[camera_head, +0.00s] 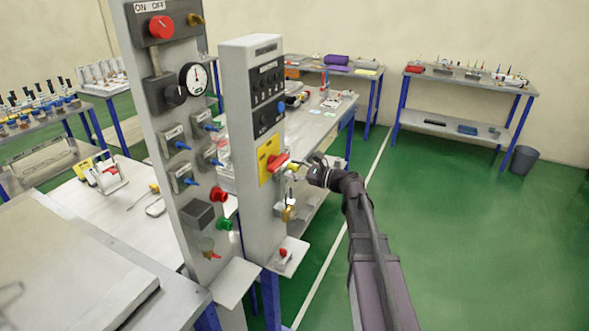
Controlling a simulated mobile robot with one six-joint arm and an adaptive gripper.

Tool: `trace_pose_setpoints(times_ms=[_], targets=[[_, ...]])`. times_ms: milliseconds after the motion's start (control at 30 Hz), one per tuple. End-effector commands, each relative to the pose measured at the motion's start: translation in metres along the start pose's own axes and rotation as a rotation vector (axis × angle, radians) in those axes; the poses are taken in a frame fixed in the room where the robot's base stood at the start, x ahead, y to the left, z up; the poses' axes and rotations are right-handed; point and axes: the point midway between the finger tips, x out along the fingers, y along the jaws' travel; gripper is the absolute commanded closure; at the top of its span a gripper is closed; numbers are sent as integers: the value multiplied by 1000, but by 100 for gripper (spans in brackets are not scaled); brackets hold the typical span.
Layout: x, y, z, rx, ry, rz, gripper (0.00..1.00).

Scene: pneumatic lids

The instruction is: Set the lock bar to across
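A grey upright control box (251,50) stands in the middle. On its front is a yellow plate (264,168) with a red handle (277,162) that sticks out to the right. Below it is a small brass fitting (288,214) with a white part above it. I cannot tell for sure which of these is the lock bar. My gripper (299,168) comes in from the right and is at the red handle, very close to it. Whether it touches the handle is too small to tell, and so is the opening of its fingers.
A second grey panel (150,110) on the left carries a red ON/OFF knob (161,27), a gauge (194,79) and several blue-tipped levers. A small ledge with a red button (283,253) juts out below my gripper. Workbenches (470,80) stand behind; green floor is free at right.

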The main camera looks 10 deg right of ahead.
Motion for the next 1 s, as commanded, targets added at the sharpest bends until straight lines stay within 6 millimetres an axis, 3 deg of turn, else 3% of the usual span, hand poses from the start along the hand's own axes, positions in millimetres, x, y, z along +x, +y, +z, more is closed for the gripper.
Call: trace_pose_setpoints(times_ms=[467, 667, 1000], targets=[[-7, -1, 0, 0, 1, -4, 34], [-27, -1, 0, 0, 1, -5, 34], [-76, -1, 0, 1, 2, -4, 34]])
